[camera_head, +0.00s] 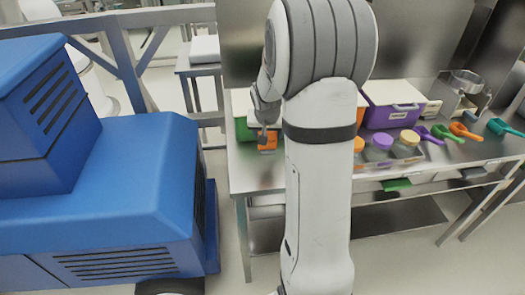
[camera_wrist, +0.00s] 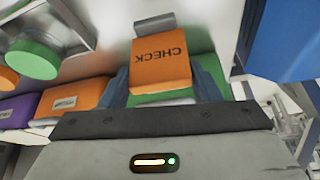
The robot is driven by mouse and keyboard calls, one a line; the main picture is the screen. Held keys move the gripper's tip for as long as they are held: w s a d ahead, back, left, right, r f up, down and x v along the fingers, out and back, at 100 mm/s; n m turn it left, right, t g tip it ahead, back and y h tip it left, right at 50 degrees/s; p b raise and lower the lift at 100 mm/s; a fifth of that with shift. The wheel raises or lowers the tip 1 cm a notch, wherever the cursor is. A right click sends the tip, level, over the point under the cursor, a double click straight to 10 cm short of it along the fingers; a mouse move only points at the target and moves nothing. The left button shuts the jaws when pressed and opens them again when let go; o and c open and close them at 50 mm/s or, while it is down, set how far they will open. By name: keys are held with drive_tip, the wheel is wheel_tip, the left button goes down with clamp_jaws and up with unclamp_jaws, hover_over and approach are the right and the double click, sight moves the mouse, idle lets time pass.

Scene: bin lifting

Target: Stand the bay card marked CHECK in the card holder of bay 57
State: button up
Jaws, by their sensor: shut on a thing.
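The orange card marked CHECK (camera_wrist: 162,66) is between the two fingers of my gripper (camera_wrist: 162,88) in the wrist view, its lettering upside down. My gripper is shut on it. In the head view my gripper (camera_head: 264,127) is at the left end of the bench, with the orange card (camera_head: 268,141) below it, in front of a green bin (camera_head: 243,133). A small grey piece (camera_wrist: 146,28) lies just beyond the card's far edge in the wrist view; I cannot tell if it is a card holder or touches the card. No bay number is readable.
A purple bin (camera_head: 392,110) stands right of my arm on the metal bench (camera_head: 250,178). Lidded jars (camera_head: 376,152) and coloured scoops (camera_head: 465,131) lie further right. An orange bin (camera_wrist: 72,101) is beside the green one. A large blue machine (camera_head: 100,190) stands left of the bench.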

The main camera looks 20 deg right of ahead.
sight(265, 149)
wheel_tip(265, 149, down, 3)
drive_tip(key=shift+w+a+r, duration=0.15)
drive_tip(key=shift+r, duration=0.05)
drive_tip(key=shift+a+f, duration=0.15)
drive_tip(key=shift+f, duration=1.8)
drive_tip(key=shift+f, duration=0.1)
drive_tip(key=o, duration=1.3)
